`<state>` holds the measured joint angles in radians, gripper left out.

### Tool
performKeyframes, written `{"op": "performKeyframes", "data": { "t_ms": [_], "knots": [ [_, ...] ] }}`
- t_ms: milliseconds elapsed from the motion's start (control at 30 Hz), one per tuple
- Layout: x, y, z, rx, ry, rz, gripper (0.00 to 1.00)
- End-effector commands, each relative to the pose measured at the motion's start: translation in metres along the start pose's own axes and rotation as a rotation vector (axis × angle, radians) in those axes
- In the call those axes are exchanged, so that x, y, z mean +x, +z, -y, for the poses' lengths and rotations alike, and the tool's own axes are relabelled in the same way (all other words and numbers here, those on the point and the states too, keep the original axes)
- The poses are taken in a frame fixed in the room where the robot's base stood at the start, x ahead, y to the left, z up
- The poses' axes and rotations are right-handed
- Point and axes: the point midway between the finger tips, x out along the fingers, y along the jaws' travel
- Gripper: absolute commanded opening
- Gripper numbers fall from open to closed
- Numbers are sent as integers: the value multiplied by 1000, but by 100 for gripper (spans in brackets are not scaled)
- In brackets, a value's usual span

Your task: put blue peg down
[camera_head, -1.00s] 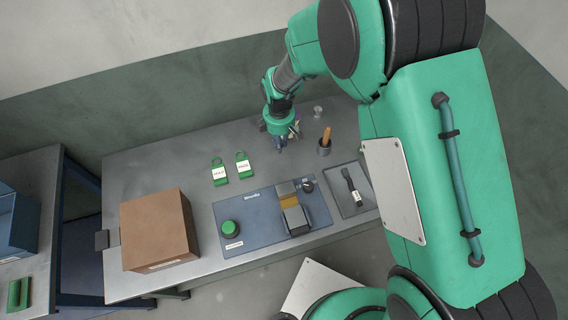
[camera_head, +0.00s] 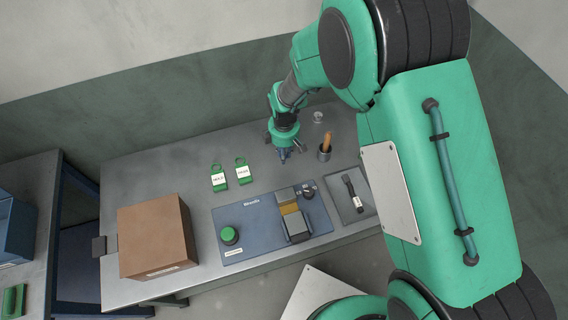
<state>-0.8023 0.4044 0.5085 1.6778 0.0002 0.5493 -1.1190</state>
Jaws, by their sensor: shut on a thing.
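My gripper (camera_head: 284,154) points down over the back right part of the grey workbench (camera_head: 140,168). It is shut on the blue peg (camera_head: 283,158), a small dark blue shape of which only a little shows between and below the fingers. The peg is low, close to the bench top; I cannot tell whether it touches the surface.
Two green tags (camera_head: 218,178) (camera_head: 243,171) lie left of the gripper. A blue mat (camera_head: 243,219) with a green button (camera_head: 229,236) and a fixture (camera_head: 293,222) is in front. A brown box (camera_head: 152,240), a grey tray (camera_head: 349,208) and a clear small cup (camera_head: 318,117) also stand there.

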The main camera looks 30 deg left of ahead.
Motion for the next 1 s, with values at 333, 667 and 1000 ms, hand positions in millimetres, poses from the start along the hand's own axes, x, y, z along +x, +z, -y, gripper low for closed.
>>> {"op": "performKeyframes", "data": {
  "t_ms": [333,667,1000],
  "knots": [
    [22,0,0,0,0,0,8],
    [30,0,1,0,-2,1,8],
    [60,0,1,0,-1,1,8]
  ]
}}
